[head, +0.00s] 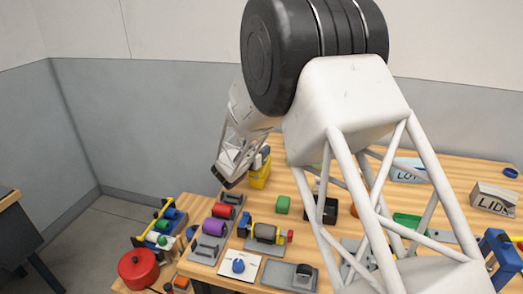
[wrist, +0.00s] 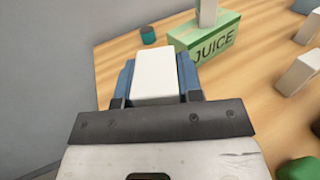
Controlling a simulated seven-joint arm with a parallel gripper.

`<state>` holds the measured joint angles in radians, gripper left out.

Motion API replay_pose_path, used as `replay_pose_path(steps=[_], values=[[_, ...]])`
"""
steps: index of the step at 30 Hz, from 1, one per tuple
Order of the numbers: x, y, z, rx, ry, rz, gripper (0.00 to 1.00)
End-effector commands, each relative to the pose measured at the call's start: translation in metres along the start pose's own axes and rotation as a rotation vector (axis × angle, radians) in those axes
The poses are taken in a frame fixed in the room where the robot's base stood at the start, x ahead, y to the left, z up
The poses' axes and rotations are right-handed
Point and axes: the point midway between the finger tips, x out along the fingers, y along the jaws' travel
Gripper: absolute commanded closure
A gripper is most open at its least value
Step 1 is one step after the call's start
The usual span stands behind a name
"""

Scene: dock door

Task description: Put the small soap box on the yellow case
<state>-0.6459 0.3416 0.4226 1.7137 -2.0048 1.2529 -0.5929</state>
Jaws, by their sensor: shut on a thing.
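My gripper (wrist: 152,82) is shut on a plain white box (wrist: 155,75), which I take as the small soap box; no label shows on it. The box sits between the two blue fingers in the wrist view. In the head view my gripper (head: 230,176) hangs near the back left part of the table. The yellow case (head: 260,174) stands just right of it in that view, partly covered by my arm. The yellow case does not show in the wrist view. The held box cannot be made out clearly in the head view.
A green juice box (wrist: 212,42) with a white block on top stands beyond my gripper, near a teal cylinder (wrist: 148,36). White blocks (wrist: 298,74) stand to the right.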

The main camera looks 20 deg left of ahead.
Motion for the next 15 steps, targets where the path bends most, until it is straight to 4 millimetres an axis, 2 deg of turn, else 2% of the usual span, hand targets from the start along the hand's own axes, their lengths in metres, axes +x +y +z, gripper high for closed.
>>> replay_pose_path(steps=[4,5,9,15], values=[[0.0000,0.0000,-0.0030,0.000,0.000,0.000,0.92],[0.0000,0.0000,-0.0027,0.000,0.000,0.000,0.62],[0.0000,0.0000,-0.0026,0.000,0.000,0.000,0.41],[0.0000,0.0000,-0.0025,0.000,0.000,0.000,0.41]])
